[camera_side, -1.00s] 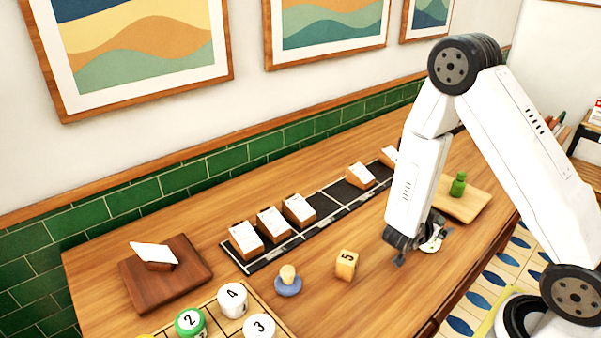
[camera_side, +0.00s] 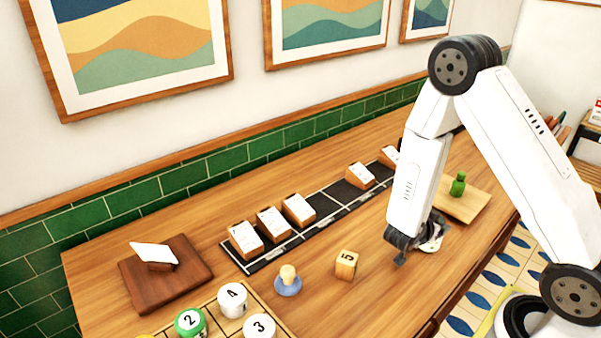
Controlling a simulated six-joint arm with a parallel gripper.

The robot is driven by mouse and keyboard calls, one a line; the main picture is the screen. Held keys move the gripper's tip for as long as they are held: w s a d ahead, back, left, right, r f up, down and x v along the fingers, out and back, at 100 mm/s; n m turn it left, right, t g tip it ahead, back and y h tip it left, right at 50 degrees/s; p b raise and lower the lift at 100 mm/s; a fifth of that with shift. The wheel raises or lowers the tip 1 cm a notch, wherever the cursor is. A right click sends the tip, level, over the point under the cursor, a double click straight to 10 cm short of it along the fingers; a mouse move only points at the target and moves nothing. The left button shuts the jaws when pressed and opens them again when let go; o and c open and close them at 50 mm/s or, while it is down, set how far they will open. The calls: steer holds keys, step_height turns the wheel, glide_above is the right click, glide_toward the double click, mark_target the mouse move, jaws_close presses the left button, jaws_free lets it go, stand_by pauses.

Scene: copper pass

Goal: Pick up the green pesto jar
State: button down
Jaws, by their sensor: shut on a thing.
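A small green bottle-shaped thing (camera_side: 458,184) stands on the light wooden board (camera_side: 476,207) at the right; I cannot tell which of the two holds pesto. My gripper (camera_side: 408,252) is low over the right part of the counter, away from both. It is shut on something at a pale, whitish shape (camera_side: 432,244). My own wrist hides most of it, so I cannot tell what it is.
A wooden block marked 5 (camera_side: 346,264) and a blue-based knob (camera_side: 288,281) stand between crate and gripper. A black strip (camera_side: 322,207) with several card blocks runs behind. A dark board (camera_side: 196,266) lies left.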

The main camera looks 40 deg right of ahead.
steer(key=shift+r, duration=0.2)
steer(key=shift+r, duration=4.85)
steer(key=shift+r, duration=0.15)
